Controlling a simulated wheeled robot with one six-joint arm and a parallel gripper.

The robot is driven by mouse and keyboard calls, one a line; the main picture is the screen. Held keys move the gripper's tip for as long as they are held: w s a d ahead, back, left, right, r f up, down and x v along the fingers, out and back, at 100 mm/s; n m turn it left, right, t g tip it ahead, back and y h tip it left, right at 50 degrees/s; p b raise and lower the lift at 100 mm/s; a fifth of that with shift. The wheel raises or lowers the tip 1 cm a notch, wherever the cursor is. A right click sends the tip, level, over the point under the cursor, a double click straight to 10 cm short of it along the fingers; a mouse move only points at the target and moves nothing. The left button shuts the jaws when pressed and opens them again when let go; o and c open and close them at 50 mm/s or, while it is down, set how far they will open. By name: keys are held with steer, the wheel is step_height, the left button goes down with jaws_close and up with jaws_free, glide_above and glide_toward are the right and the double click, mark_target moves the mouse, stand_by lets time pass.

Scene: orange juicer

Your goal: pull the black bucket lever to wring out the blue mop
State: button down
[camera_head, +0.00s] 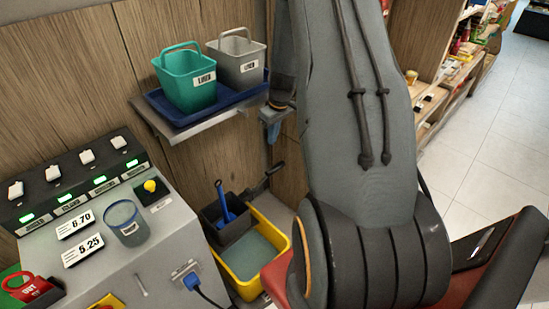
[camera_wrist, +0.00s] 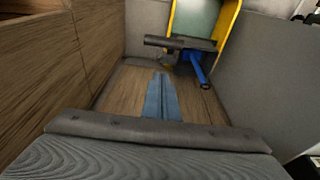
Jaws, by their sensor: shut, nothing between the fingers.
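The yellow bucket (camera_head: 283,246) stands low beside the counter, with greyish water in it and a dark wringer (camera_head: 232,231) at its left end. The black lever (camera_head: 262,181) slants up to the right from the wringer. The blue mop (camera_head: 225,203) stands tilted in the wringer; its head is hidden. My gripper (camera_head: 272,137) is shut and empty, above the lever in the head view. In the wrist view, my gripper (camera_wrist: 160,75) points toward the lever (camera_wrist: 180,43), which lies crosswise ahead of the fingertips with a visible gap.
A wall shelf (camera_head: 188,128) with a blue tray (camera_head: 163,106), a green bucket (camera_head: 186,83) and a grey bucket (camera_head: 237,62) is left of my gripper. The counter (camera_head: 160,240) borders the bucket on the left. Wood panels (camera_wrist: 70,60) stand close in the wrist view.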

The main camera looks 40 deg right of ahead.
step_height(320, 180, down, 9)
steer(key=shift+s+r+p, duration=0.1)
steer(key=shift+r+p, duration=0.05)
steer(key=shift+p, duration=1.1)
steer(key=shift+s+d+f, duration=0.1)
steer(key=shift+s+f, duration=0.3)
steer(key=shift+f, duration=0.25)
steer(key=shift+f, duration=0.1)
